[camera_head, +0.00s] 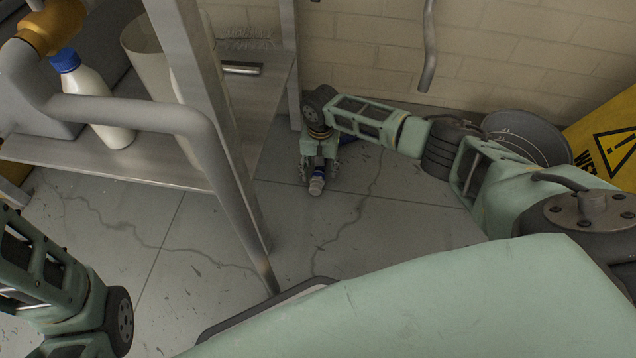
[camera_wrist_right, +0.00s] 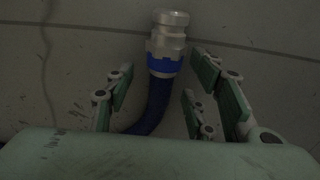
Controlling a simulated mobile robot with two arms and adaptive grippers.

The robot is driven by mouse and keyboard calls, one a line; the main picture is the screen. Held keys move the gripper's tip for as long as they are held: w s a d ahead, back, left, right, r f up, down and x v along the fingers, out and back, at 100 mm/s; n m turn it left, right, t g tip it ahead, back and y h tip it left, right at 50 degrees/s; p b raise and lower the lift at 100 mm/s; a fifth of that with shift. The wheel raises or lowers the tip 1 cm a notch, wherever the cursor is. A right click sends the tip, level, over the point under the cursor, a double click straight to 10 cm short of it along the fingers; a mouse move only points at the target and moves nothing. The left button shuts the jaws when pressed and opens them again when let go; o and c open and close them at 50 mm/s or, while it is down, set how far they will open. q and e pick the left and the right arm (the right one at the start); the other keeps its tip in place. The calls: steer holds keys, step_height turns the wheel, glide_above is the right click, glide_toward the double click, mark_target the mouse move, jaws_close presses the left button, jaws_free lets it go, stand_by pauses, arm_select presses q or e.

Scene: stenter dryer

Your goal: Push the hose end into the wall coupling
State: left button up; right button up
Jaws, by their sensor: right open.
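The hose end (camera_head: 317,184) is a silver metal fitting with a blue band, low by the floor in the head view. In the right wrist view the hose end (camera_wrist_right: 167,40) points away from me, with the dark blue hose (camera_wrist_right: 153,105) curving back below it. My right gripper (camera_head: 319,168) reaches down over it. Its fingers (camera_wrist_right: 160,78) stand open on both sides of the hose, with gaps showing, just behind the fitting. I cannot make out the wall coupling in either view. Only part of my left arm shows at lower left; its gripper is out of view.
A metal shelf (camera_head: 110,168) at left holds a white bottle with a blue cap (camera_head: 92,95) and a pale container (camera_head: 150,50). A grey bent pipe (camera_head: 140,112) crosses before it. A yellow warning sign (camera_head: 610,135) and round dark pan (camera_head: 527,135) stand at right. Cracked floor (camera_head: 350,225) is clear.

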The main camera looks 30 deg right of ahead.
steer(key=shift+f, duration=0.7)
steer(key=shift+r, duration=0.1)
jaws_close()
